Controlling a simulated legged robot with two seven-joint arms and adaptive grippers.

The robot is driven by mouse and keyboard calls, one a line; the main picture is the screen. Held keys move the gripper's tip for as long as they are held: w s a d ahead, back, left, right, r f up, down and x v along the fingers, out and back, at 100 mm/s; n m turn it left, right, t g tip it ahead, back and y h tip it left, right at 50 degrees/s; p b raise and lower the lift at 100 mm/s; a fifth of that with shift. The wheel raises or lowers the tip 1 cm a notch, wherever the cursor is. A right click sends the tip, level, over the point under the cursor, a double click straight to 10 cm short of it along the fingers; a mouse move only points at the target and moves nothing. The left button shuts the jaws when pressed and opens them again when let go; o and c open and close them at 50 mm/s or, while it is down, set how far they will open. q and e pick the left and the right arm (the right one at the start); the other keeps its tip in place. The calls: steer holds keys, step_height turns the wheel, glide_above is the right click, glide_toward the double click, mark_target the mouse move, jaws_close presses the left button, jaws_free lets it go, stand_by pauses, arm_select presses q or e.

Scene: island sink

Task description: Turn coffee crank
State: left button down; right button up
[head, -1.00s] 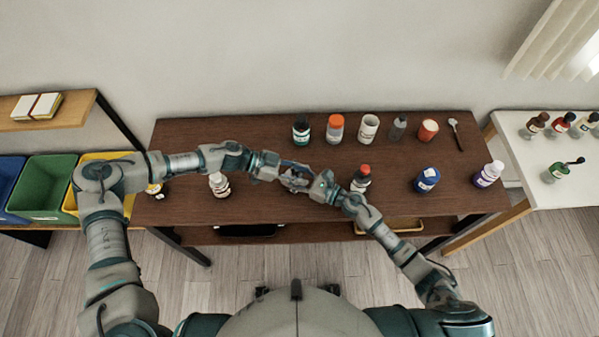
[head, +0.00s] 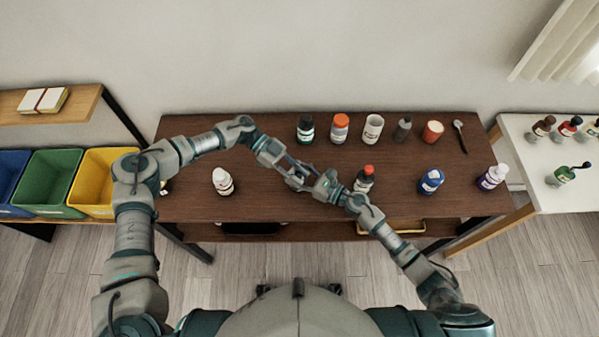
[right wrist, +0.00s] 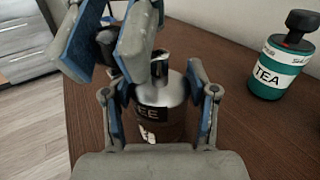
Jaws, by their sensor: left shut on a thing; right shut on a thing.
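The coffee canister (right wrist: 158,105) stands on the brown table in the right wrist view, with "EE" readable on its dark label and a metal top. My right gripper (right wrist: 162,118) is shut around its body, one blue-padded finger on each side. My left gripper (right wrist: 112,42) is above and beside the canister's top, shut on a dark part that looks like the crank knob (right wrist: 106,44), mostly hidden by the fingers. In the head view my left gripper (head: 294,174) and right gripper (head: 318,187) meet at mid-table and hide the canister.
A teal TEA bottle (right wrist: 276,68) stands right of the canister in the right wrist view. In the head view a red-capped bottle (head: 364,181) stands close to my right gripper, a white bottle (head: 223,181) to the left. Several containers line the table's (head: 262,207) back.

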arm_select(q)
steer(key=c, duration=1)
jaws_free()
steer(key=v, duration=1.2)
steer(key=shift+w+f, duration=0.1)
